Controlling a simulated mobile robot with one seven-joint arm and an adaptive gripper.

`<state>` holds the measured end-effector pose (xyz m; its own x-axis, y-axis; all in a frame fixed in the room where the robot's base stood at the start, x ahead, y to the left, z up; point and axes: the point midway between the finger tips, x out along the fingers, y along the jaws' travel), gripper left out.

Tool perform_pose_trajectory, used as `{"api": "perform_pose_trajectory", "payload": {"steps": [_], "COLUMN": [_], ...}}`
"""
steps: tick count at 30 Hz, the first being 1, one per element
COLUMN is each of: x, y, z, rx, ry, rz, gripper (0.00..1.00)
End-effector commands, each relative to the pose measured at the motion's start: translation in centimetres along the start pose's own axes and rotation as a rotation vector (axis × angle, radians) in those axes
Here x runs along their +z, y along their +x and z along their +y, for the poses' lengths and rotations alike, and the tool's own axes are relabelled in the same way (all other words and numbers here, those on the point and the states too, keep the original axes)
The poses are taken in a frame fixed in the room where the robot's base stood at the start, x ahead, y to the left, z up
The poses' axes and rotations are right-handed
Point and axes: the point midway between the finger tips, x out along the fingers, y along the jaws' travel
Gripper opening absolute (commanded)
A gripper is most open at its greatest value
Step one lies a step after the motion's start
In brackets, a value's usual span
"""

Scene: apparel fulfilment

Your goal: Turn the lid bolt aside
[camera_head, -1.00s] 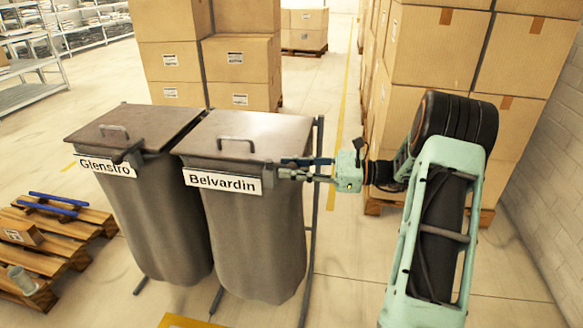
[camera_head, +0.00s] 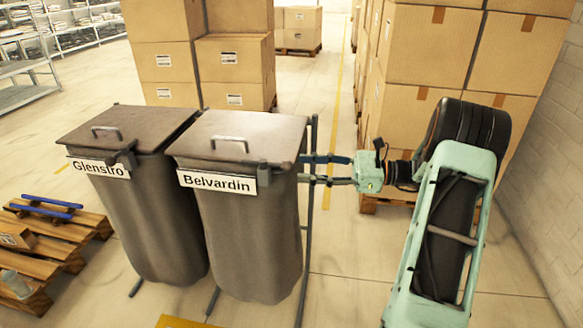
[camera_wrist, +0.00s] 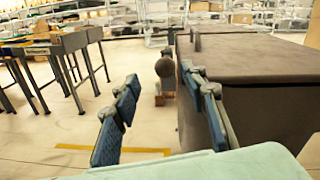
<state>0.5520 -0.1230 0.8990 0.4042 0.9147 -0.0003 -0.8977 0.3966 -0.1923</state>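The Belvardin bin (camera_head: 250,235) has a closed brown lid (camera_head: 235,130) with a bar handle. A dark bolt block (camera_head: 262,176) sits at the front right of its lid edge, beside the name label; its exact angle is too small to tell. My gripper (camera_head: 303,168) is open and empty, just right of the bin's front right corner. In the wrist view, a dark round knob (camera_wrist: 165,67) shows between the spread fingers of my gripper (camera_wrist: 160,75), beside the bin's edge. I cannot tell whether anything touches.
The Glenstro bin (camera_head: 150,220) stands close on the left, with its own dark latch (camera_head: 126,158) at the lid edge. A metal frame post (camera_head: 309,230) rises beside the Belvardin bin. Stacked cartons (camera_head: 430,60) stand behind my arm. A pallet (camera_head: 60,235) lies at the left.

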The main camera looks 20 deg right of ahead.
Motion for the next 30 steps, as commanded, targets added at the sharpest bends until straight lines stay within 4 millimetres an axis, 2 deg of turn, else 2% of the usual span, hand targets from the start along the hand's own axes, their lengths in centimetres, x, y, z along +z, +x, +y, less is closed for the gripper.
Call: {"api": "perform_pose_trajectory", "payload": {"steps": [1, 6, 11, 27, 30], "x": [0.0, 0.0, 0.0, 0.0, 0.0], "y": [-1.2, -4.2, -5.6, -5.9, -5.2], "z": [-0.1, -0.1, 0.0, 0.0, 0.2], "rx": [-0.003, -0.003, 0.000, 0.001, 0.020], "ry": [-0.001, 0.000, 0.001, 0.001, -0.012], "rz": [0.000, 0.000, 0.000, 0.000, 0.011], "gripper": [0.40, 0.40, 0.40, 0.40, 0.40]}}
